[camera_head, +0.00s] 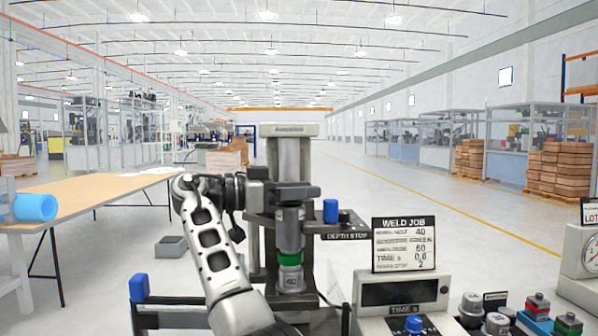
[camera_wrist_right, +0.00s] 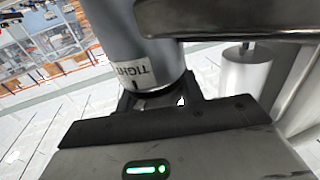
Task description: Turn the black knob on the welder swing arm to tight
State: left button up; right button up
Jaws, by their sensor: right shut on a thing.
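The welder (camera_head: 290,150) stands upright in the middle of the head view, with a dark swing arm (camera_head: 285,193) across its front. My right gripper (camera_head: 240,192) is at the left end of this arm, pointing right. In the right wrist view, my right gripper (camera_wrist_right: 158,98) is shut on the black knob (camera_wrist_right: 156,95), at the base of a grey cylinder (camera_wrist_right: 140,50) with a TIGHT label (camera_wrist_right: 133,74). Most of the knob is hidden by the fingers, and I cannot read its turn angle. My left gripper is not in view.
A WELD JOB sign (camera_head: 404,245) stands on a control box (camera_head: 400,292) to the right. Weld tips and colored blocks (camera_head: 537,308) sit at lower right. A wooden table (camera_head: 90,198) is at left, a grey bin (camera_head: 171,246) on the floor. A blue cap (camera_head: 331,211) rises beside the welder.

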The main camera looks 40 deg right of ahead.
jog(key=shift+r+m+g+y, duration=0.2)
jog(key=shift+m+g+y, duration=0.1)
jog(key=shift+m+g, duration=0.15)
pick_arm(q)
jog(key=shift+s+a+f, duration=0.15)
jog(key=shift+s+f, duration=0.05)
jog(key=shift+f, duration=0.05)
pick_arm(e)
jog(key=shift+f+g, duration=0.1)
jog(key=shift+g, duration=0.15)
jog(key=o, duration=1)
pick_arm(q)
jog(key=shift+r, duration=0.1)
pick_arm(e)
jog(key=shift+a, duration=0.1)
pick_arm(q)
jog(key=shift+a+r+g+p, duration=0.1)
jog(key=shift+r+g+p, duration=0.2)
jog(key=shift+p, duration=0.65)
pick_arm(e)
jog(key=v, duration=0.7)
